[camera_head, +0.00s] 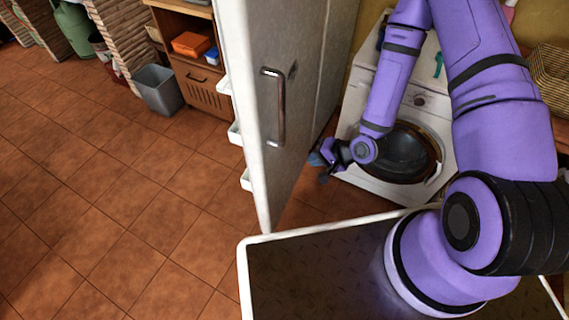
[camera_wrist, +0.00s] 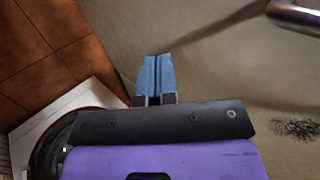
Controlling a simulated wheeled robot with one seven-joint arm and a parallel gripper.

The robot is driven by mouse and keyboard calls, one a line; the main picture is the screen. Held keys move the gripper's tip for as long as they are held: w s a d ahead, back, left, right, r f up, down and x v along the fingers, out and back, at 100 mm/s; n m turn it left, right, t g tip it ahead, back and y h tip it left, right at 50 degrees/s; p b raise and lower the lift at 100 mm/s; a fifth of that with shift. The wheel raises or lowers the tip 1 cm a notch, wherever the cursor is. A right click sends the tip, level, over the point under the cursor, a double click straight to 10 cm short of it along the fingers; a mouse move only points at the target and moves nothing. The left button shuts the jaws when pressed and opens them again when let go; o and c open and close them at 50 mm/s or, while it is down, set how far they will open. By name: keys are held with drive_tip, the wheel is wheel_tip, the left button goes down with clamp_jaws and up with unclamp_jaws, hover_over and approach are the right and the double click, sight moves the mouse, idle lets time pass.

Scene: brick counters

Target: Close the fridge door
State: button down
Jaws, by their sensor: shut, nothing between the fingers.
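The fridge door (camera_head: 262,95) stands open in the head view, with its outer face and metal handle (camera_head: 275,105) turned toward my arm. White shelves show along its inner side at the left. My gripper (camera_head: 322,162) is to the right of the door, on the handle side, low and in front of the washing machine. In the wrist view my gripper (camera_wrist: 157,72) is shut and empty, its blue fingers pointing at a pale surface that looks like the door. The handle (camera_wrist: 295,16) shows at the top right there. I cannot tell whether the fingertips touch the door.
A white washing machine (camera_head: 405,110) stands behind my gripper. A grey bin (camera_head: 159,90) and a wooden cabinet (camera_head: 200,75) with orange and blue boxes are beyond the door. The tiled floor (camera_head: 120,200) at the left is clear.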

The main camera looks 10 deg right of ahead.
approach(274, 162)
wheel_tip(274, 162, down, 4)
drive_tip(key=shift+w+a, duration=0.4)
drive_tip(key=shift+a, duration=0.3)
drive_tip(key=shift+w+a, duration=0.4)
drive_tip(key=shift+a, duration=0.3)
drive_tip(key=shift+w+a, duration=0.35)
drive_tip(key=shift+a, duration=0.35)
